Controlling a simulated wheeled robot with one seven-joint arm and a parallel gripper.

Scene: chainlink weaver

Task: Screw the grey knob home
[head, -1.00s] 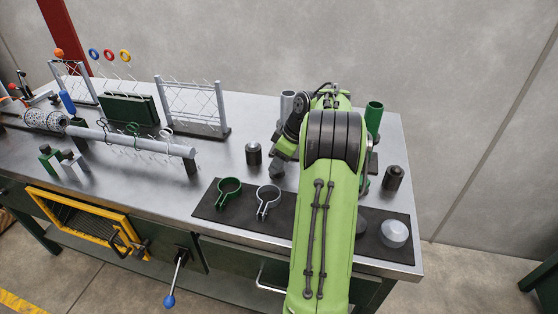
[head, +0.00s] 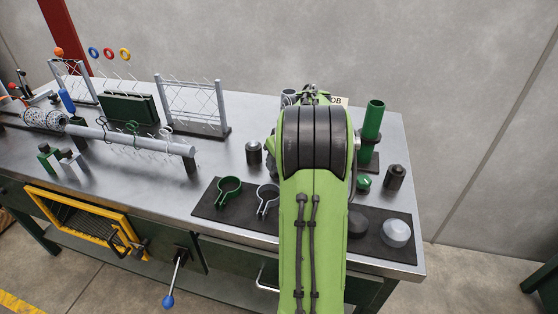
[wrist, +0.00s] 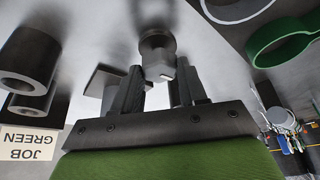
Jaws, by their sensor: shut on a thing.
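In the wrist view the grey knob (wrist: 158,46), round with a small white mark on its near side, sits between the fingers of my gripper (wrist: 160,78). The gripper is shut on it. Whether the knob is seated on a thread cannot be seen. In the head view my green arm hides the gripper and the knob.
A green tube (head: 373,121) stands right of my arm, with a green knob (head: 363,182) before it. A dark mat (head: 240,222) bears a green ring clamp (head: 229,190), a grey one (head: 268,199) and a pale dome (head: 396,233). A "JOB GREEN" card (wrist: 30,143) lies left in the wrist view.

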